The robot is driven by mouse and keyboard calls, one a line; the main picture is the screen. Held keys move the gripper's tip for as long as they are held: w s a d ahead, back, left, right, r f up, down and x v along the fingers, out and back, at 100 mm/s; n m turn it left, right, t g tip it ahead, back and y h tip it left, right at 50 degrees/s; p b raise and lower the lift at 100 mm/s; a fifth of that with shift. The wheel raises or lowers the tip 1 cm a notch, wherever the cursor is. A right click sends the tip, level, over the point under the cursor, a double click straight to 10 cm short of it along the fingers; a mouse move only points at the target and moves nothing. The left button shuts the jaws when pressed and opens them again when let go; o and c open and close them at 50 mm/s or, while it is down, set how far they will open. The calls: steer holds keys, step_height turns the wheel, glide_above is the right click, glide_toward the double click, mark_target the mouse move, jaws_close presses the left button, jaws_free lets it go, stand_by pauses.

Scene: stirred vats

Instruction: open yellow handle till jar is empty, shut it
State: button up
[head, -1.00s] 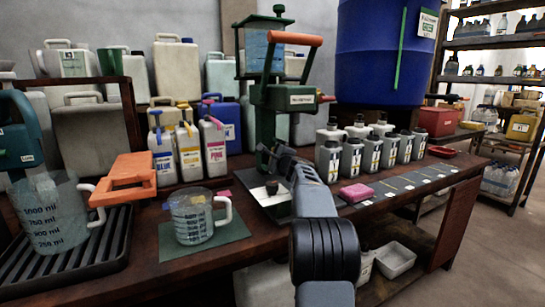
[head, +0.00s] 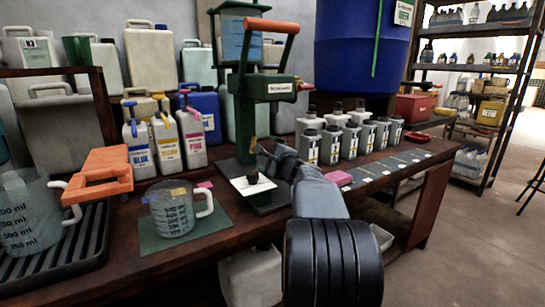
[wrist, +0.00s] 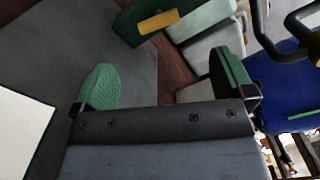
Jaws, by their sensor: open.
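A green stand (head: 232,115) bears a clear jar (head: 233,45) with blue liquid near its top. A long lever with an orange grip (head: 270,26) rises beside the jar. A small yellow piece (head: 252,145) shows low by the stand's column. The wrist view shows a yellow bar (wrist: 158,22) on a green body, beyond my fingers; I cannot tell whether this is the handle. My gripper (wrist: 165,76) is open with green finger pads and nothing between them. In the head view it is beside the stand's lower column, above a white sheet (head: 262,187), partly hidden by my arm.
A measuring jug (head: 172,210) stands on a green mat (head: 150,240) to the left. Blue, yellow and pink-labelled bottles (head: 140,150) stand behind it. Several grey bottles (head: 332,148) stand right of the stand. A pink sponge (head: 338,178) lies near the front edge.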

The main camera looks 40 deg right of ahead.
steer(key=shift+s+a, duration=0.1)
steer(key=shift+s, duration=1)
